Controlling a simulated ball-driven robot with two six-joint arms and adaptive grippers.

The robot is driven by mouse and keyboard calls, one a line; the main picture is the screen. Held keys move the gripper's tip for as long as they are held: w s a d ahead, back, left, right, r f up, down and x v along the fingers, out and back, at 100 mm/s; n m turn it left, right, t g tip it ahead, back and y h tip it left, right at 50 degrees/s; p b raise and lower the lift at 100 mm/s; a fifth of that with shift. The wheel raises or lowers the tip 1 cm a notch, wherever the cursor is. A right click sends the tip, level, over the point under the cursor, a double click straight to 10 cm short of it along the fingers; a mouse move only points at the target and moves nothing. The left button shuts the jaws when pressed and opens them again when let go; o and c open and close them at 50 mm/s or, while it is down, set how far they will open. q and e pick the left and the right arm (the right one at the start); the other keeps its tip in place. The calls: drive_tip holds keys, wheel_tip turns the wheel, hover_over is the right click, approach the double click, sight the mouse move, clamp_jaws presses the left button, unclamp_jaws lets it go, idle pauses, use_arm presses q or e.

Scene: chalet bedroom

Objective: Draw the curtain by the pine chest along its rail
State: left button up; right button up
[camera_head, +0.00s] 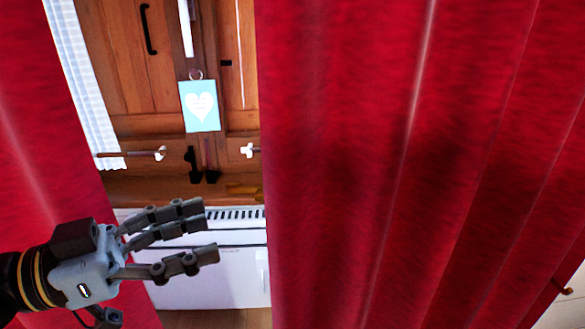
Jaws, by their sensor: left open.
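A red curtain (400,150) hangs in tall folds over the right half of the head view. A second red curtain (35,150) hangs at the left edge, partly behind my left arm. A gap between the two shows wooden shutters or panels behind. My left gripper (208,229) is open and empty at the lower left, its fingers pointing right. Its fingertips appear a short way left of the right curtain's edge, apart from it in the picture. The curtain rail and the pine chest are not clearly in view. My right gripper is not in view.
A light blue sign (201,106) with a white heart hangs on the wooden panels (120,60). A white radiator-like unit (235,265) stands low in the gap. A white lace curtain (78,70) edges the left curtain.

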sight(270, 213)
use_arm(q)
drive_tip(key=p+x, duration=0.2)
drive_tip(key=x, duration=0.7)
drive_tip(key=shift+w+d+r+p, duration=0.1)
drive_tip(key=shift+d+p, duration=0.2)
drive_tip(key=shift+p, duration=0.05)
drive_tip(key=shift+w+d, duration=0.15)
drive_tip(key=shift+d, duration=0.3)
drive_tip(key=shift+c, duration=0.2)
clamp_jaws()
